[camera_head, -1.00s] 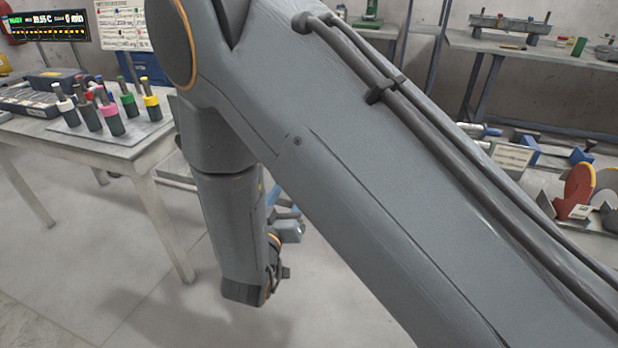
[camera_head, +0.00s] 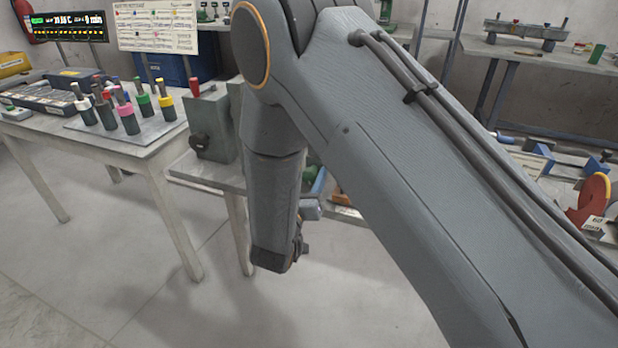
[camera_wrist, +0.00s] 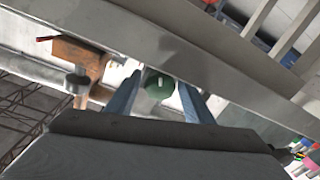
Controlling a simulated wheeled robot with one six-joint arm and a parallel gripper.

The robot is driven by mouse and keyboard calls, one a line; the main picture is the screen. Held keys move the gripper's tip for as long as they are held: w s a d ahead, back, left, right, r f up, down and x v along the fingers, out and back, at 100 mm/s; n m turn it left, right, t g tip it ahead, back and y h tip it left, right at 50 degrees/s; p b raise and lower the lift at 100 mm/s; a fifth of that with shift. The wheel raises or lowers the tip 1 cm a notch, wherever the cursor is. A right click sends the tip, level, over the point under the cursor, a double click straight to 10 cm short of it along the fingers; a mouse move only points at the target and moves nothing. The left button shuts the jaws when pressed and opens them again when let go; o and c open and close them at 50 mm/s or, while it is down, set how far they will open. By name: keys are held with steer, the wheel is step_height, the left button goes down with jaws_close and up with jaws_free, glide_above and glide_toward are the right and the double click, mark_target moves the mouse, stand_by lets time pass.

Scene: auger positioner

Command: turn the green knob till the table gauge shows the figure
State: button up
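A round green part (camera_wrist: 158,86) shows between my fingers in the wrist view; it may be the green knob, but I cannot tell. My gripper (camera_wrist: 159,80) is open, its two blue fingers apart, with the green part seemingly beyond them. No contact is visible. In the head view my gripper (camera_head: 311,208) is mostly hidden behind my arm, low beside a bench. I cannot make out the table gauge in either view.
A table at left holds a plate (camera_head: 150,135) with several coloured-topped tools. Beside it a grey machine (camera_head: 212,125) stands on a low bench. A dark display (camera_head: 68,27) hangs behind. An orange-brown bracket (camera_wrist: 85,55) is left in the wrist view. Floor in front is clear.

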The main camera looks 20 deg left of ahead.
steer(key=c, duration=0.8)
steer(key=shift+m, duration=0.4)
steer(key=m+b, duration=0.1)
steer(key=m, duration=0.2)
steer(key=shift+m, duration=0.4)
steer(key=m+b, duration=0.1)
steer(key=m, duration=0.3)
steer(key=shift+m+t, duration=0.3)
steer(key=shift+m, duration=0.1)
steer(key=o, duration=1)
steer(key=shift+o, duration=0.2)
